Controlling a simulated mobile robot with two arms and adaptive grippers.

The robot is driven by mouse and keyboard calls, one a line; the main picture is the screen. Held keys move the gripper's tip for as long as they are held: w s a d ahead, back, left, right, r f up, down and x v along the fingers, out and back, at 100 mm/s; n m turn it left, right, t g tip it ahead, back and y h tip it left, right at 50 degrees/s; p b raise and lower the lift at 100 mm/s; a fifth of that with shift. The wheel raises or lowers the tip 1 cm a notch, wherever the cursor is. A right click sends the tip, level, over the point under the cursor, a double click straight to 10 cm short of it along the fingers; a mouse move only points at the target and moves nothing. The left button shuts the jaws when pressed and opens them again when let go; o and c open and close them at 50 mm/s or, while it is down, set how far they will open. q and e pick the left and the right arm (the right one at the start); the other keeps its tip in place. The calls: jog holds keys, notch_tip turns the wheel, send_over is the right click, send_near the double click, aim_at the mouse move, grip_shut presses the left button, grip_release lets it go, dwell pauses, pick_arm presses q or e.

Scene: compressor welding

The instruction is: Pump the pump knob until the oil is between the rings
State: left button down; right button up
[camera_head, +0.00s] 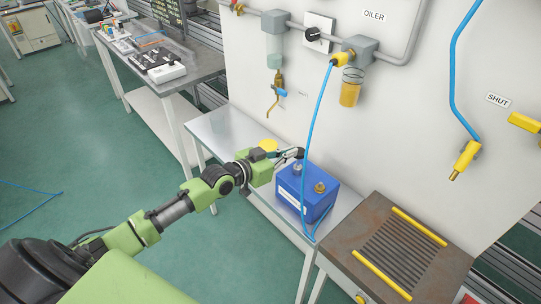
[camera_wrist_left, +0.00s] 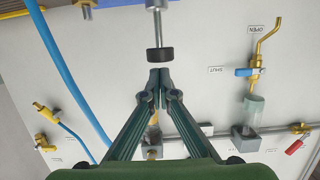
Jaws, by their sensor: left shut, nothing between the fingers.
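A blue pump box (camera_head: 318,199) stands on the metal bench. The pump knob, a black cap on a silver rod, shows in the left wrist view (camera_wrist_left: 160,54); in the head view a dark shape at the fingertips may be this knob. My left gripper (camera_head: 292,153) is at the back left of the box. In the left wrist view (camera_wrist_left: 159,75) its fingertips are together and empty, beside the knob in the picture; I cannot tell if they touch. The oiler glass (camera_head: 350,91) on the wall holds amber oil; its rings are too small to make out. The right gripper is not in view.
A blue hose (camera_head: 317,112) runs from the oiler down to the box. A bent brass tap (camera_head: 273,103) hangs on the wall behind. A brown grated plate with yellow bars (camera_head: 390,245) stands to the right. The bench (camera_head: 222,130) is bare at the left.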

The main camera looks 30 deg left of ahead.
pick_arm(q)
jog(key=b+v, duration=0.1)
jog(key=v, duration=0.6)
jog(key=shift+s, duration=0.3)
jog(key=shift+a, duration=0.15)
dwell(1.4)
